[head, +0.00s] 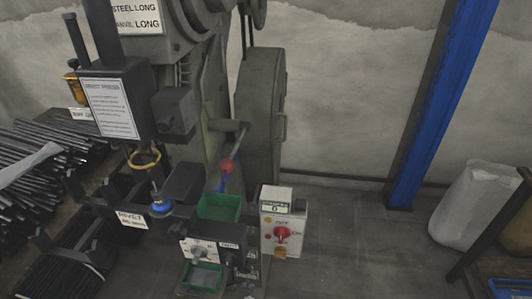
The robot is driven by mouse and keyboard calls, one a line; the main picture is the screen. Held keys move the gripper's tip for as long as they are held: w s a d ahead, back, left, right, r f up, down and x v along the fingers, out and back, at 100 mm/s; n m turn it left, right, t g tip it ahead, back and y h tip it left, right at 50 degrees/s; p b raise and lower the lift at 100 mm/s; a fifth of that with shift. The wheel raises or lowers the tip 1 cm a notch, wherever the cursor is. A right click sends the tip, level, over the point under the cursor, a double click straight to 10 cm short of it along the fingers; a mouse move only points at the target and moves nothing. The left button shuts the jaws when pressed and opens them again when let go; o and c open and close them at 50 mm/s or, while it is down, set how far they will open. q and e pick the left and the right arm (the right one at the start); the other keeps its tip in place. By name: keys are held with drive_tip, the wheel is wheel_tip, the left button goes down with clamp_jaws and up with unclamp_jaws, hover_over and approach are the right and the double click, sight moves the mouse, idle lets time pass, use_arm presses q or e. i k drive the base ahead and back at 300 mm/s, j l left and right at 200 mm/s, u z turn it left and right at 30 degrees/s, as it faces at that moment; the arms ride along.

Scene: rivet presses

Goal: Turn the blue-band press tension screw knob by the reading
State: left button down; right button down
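The press (170,110) stands at the left, a dark grey machine with a printed notice (110,107) on its front. A blue ring (161,206) sits around a short post above a label reading RIVET. A lever with a red ball (228,166) has a blue part below the ball. A grey control box (197,250) low in front carries a pale round knob (195,253); I cannot tell whether this is the tension screw knob. A light box (275,222) beside it has a small display (275,207) that seems to read 0, and a red knob (282,234). Neither gripper shows.
A green bin (219,207) sits by the control box. Dark rods (45,150) lie on a bench at the left. The floor (350,235) between is clear.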

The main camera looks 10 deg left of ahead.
sight(247, 269)
drive_tip(key=k+u, duration=0.4)
drive_tip(key=k, duration=0.55)
